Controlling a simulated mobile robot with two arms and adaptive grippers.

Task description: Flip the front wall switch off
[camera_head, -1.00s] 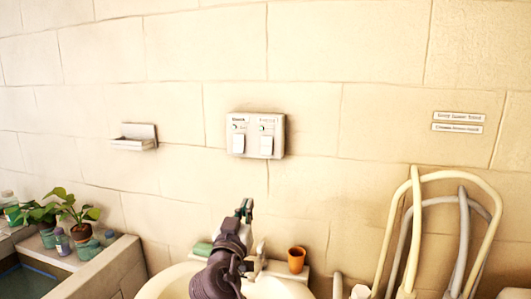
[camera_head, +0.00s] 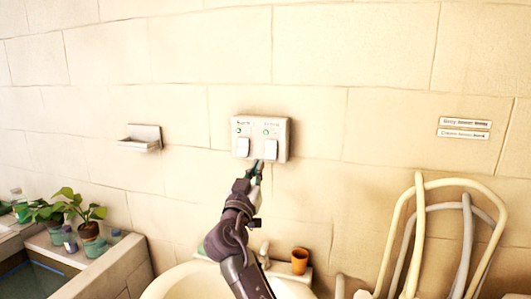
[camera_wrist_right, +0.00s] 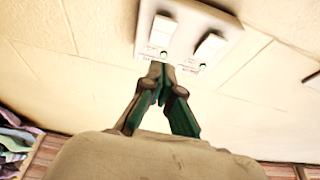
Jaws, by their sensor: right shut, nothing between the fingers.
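A white switch panel (camera_head: 279,141) is on the wall with two white rockers, a left one (camera_head: 242,148) and a right one (camera_head: 270,149). The small labels above them are too blurred to read, so I cannot tell which is the front switch. A green dot shows above the right rocker. In the wrist view the panel (camera_wrist_right: 184,38) is at the top, with a green dot by each rocker. My right gripper (camera_head: 255,168) is shut and empty, its tips at the panel's lower edge between the rockers. I cannot tell whether they touch. My left gripper is out of view.
A washbasin (camera_head: 160,284) is below, with an orange cup (camera_head: 299,261) behind it. A soap shelf (camera_head: 140,140) is on the wall at left. Potted plants (camera_head: 88,229) stand at lower left, hoses (camera_head: 420,215) at right. The wall around the panel is clear.

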